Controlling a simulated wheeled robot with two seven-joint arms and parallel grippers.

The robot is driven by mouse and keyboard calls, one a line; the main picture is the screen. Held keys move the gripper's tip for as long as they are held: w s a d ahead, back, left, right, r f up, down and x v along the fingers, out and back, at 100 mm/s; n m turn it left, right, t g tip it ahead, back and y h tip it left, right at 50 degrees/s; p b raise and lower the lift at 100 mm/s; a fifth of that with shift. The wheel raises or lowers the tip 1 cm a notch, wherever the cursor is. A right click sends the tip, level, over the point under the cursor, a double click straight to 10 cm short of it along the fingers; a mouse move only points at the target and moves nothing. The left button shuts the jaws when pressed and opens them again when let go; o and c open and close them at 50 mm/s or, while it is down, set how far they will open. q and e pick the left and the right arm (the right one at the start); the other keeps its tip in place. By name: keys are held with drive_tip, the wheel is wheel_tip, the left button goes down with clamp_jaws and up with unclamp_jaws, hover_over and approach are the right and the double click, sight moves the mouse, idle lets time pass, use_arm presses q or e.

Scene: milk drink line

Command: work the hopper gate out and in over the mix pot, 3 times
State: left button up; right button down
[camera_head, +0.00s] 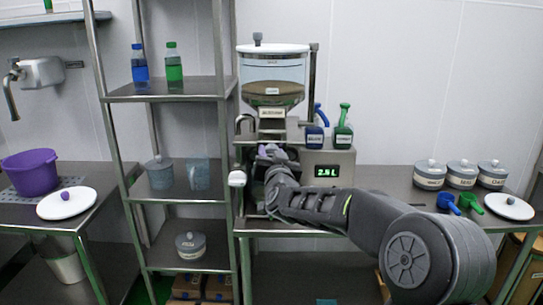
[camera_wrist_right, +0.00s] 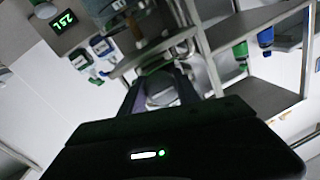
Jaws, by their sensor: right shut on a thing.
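The hopper (camera_head: 273,85) is a clear bin with a white lid and brown powder inside, standing on the steel machine at the back. My right gripper (camera_head: 269,153) is just below the hopper outlet, shut on the hopper gate's handle. In the right wrist view its two dark fingers (camera_wrist_right: 163,92) close around a pale grey part. The gate's plate is mostly hidden, so I cannot tell how far out it is. The mix pot is hidden behind my right arm and cannot be made out. My left gripper is not in view.
A lit green display (camera_head: 327,171) is right of my gripper. Lidded pots (camera_head: 430,175) stand on the right counter.

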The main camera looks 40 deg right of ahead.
drive_tip(key=shift+a+f, duration=0.15)
drive_tip(key=c, duration=1.3)
unclamp_jaws()
drive_tip(key=o, duration=0.3)
drive_tip(key=shift+s, duration=0.1)
drive_tip(key=shift+o, duration=0.5)
drive_tip(key=b+v, duration=0.1)
drive_tip(key=v, duration=0.6)
drive_tip(key=shift+s+b, duration=0.35)
drive_tip(key=shift+b, duration=0.05)
drive_tip(key=shift+a, duration=0.15)
